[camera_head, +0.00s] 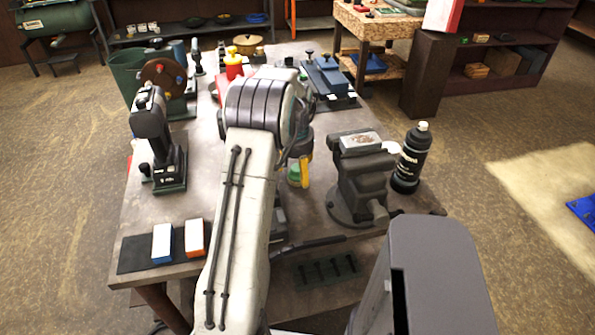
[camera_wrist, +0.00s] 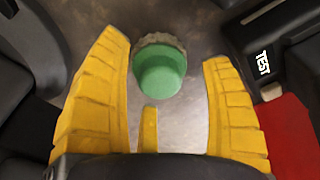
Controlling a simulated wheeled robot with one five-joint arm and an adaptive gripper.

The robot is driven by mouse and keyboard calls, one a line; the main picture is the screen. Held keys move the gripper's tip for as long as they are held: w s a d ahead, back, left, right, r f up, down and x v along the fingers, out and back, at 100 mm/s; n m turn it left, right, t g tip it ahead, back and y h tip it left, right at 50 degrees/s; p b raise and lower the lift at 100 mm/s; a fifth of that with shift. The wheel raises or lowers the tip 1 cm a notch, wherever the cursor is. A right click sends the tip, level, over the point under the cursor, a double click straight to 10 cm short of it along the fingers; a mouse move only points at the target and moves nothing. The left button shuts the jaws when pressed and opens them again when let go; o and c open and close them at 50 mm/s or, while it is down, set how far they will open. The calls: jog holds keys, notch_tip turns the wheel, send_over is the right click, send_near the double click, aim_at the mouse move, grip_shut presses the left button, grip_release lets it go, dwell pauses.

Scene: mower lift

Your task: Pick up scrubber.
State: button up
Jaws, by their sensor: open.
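A small green round thing with a rough grey rim, which I take to be the scrubber (camera_wrist: 160,72), stands on the grey table in the wrist view. It lies between the tips of my gripper's two yellow fingers (camera_wrist: 166,55), with gaps on both sides, nearer the left finger. My gripper is open and holds nothing. In the head view a yellow finger of my gripper (camera_head: 305,171) shows beside a bit of green, probably the scrubber (camera_head: 293,172). My arm hides most of that spot.
A bench vise (camera_head: 358,185) and a black bottle (camera_head: 411,158) stand to the right of my gripper. A grey machine (camera_head: 158,135) stands to the left. Blue and orange blocks (camera_head: 163,243) lie on a dark mat at the front left. Bare table lies between.

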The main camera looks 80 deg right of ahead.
jog(key=shift+o, duration=0.2)
jog(key=c, duration=1.5)
